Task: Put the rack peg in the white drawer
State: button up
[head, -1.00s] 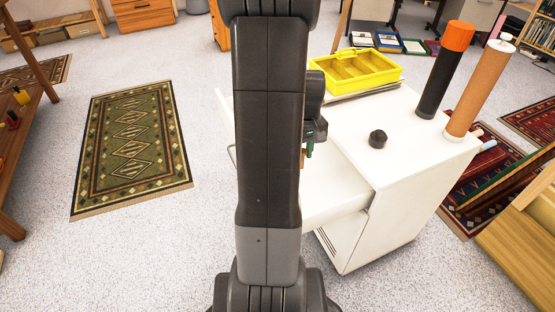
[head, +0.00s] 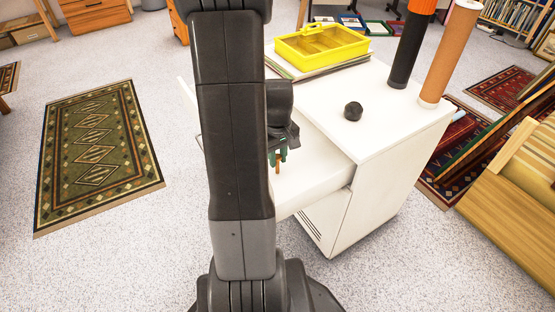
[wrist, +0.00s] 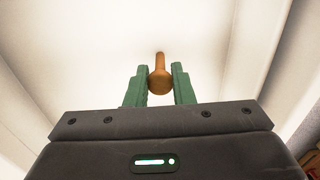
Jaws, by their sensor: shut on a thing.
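The rack peg (wrist: 160,80) is a small brown wooden piece with a rounded end. In the wrist view my gripper (wrist: 160,86) has its green fingers on either side of the peg and is shut on it. The white drawer (head: 318,185) is pulled out from the white cabinet (head: 390,180). In the head view my gripper (head: 278,157) is over the drawer, with the peg pointing down below the fingers. The wrist view shows the pale drawer interior (wrist: 90,50) behind the peg. My arm hides the drawer's left part in the head view.
On the cabinet top are a yellow tray (head: 322,42) on flat sheets, a dark knob-like object (head: 353,111), a black tube with an orange cap (head: 408,50) and a brown tube (head: 448,55). A wooden chair (head: 515,190) stands at right.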

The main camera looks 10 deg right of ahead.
aim_at(278, 156)
jog(key=shift+f, duration=0.1)
jog(key=o, duration=0.9)
jog(key=shift+f, duration=0.1)
jog(key=shift+o, duration=0.2)
notch_tip(278, 156, up, 12)
jog(key=p, duration=0.4)
